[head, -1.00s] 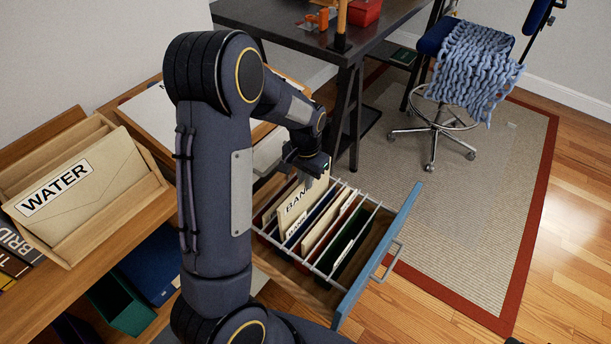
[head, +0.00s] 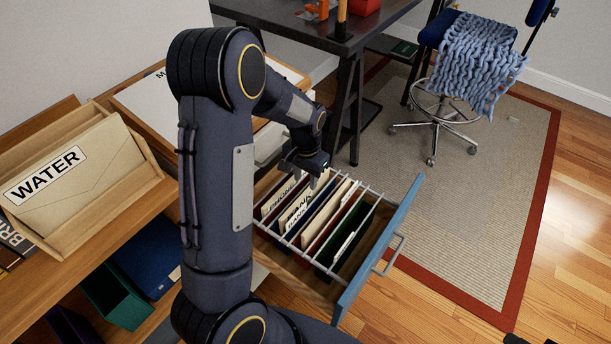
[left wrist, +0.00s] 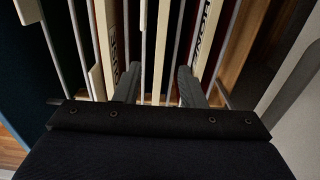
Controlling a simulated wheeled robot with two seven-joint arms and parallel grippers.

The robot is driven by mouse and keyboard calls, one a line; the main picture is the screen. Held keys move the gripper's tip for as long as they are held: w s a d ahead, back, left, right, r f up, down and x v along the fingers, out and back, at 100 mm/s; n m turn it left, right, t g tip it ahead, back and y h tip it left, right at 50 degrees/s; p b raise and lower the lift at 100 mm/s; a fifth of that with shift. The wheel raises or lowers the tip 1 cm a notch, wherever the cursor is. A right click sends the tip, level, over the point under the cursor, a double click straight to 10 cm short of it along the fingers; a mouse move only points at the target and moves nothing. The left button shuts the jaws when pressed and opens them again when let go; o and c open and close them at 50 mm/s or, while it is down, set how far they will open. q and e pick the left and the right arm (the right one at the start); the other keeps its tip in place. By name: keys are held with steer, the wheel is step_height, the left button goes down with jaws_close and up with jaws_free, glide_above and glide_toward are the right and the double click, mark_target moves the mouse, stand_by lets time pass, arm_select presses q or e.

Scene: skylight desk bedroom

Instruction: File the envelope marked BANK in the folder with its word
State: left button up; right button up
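The cream BANK envelope (head: 301,204) stands low among the hanging folders in the open drawer, just behind a tab reading BANK (head: 296,221). It appears to be down inside that folder. My left gripper (head: 315,181) is just above it. In the left wrist view the fingers (left wrist: 158,84) of this gripper are spread apart, with cream edges and drawer rails between and below them. A folder tab reading PHONE (head: 281,193) is behind the envelope; its lettering also shows in the left wrist view (left wrist: 204,38). My right gripper is not clearly visible.
The drawer's blue front (head: 381,250) is pulled out over the floor. Metal rails cross the drawer. A WATER envelope (head: 75,172) rests in a wooden tray (head: 150,186) at left. A dark desk (head: 300,30) and a chair (head: 445,35) stand behind.

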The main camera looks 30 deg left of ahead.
arm_select(q)
steer(key=shift+r, duration=0.15)
step_height(320, 180, up, 8)
steer(key=shift+f, duration=0.2)
stand_by(0.8)
